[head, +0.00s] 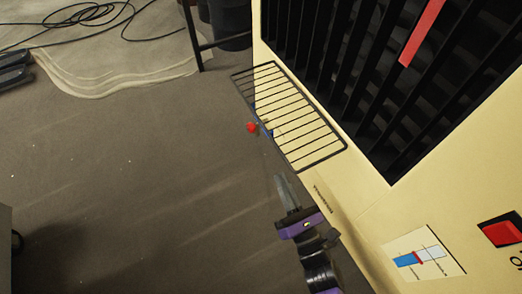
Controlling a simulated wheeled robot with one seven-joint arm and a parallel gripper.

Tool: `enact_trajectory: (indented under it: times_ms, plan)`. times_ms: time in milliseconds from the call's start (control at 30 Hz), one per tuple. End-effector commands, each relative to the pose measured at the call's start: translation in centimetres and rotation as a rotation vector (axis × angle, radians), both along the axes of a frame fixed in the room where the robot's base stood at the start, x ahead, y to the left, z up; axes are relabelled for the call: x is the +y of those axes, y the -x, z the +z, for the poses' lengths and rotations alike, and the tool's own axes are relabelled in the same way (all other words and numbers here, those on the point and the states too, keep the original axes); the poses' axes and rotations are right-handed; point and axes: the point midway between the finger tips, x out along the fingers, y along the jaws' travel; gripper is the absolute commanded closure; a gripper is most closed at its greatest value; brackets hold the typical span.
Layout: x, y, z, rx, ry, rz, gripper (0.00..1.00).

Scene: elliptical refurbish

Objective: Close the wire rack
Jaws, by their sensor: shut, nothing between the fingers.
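The wire rack (308,123) is a black wire frame with thin parallel bars. It sticks out from the lower face of a cream-coloured unit, below the dark slatted opening. My gripper (279,180) is at the lower middle, shut and empty, with its fingertips pointing up the picture. It is just below and left of the rack's near end and appears apart from it. The rack's joint with the unit is hard to make out.
The cream unit (365,195) carries a black grille (350,75), a red strip (423,32) and a red switch (502,229). A small red ball-like thing (252,127) shows beside the rack. Brown floor (130,180) lies open to the left. Black cables (85,15) lie at the top left.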

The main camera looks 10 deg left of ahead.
Motion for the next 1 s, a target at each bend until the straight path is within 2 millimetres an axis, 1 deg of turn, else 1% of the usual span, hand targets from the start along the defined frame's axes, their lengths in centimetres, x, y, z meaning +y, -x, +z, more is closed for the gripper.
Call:
enact_trajectory:
  times_ms: [33, 167, 267, 367, 567, 800, 833, 1000]
  plan:
    - [0.4, -0.5, -1.0, -0.026, 0.033, 0.002, 1.00]
    - [1.0, -1.2, -1.2, -0.064, 0.084, 0.002, 1.00]
    - [1.4, -1.8, -1.0, -0.069, 0.091, 0.003, 1.00]
    - [2.0, -2.8, -0.6, -0.070, 0.090, 0.003, 1.00]
    - [4.0, -6.0, 0.2, -0.069, 0.087, 0.004, 1.00]
    - [6.2, -9.8, 1.3, -0.068, 0.086, 0.003, 1.00]
    - [5.9, -9.6, 2.4, -0.068, 0.088, 0.002, 1.00]
    - [5.5, -9.7, 4.5, -0.065, 0.087, 0.002, 1.00]
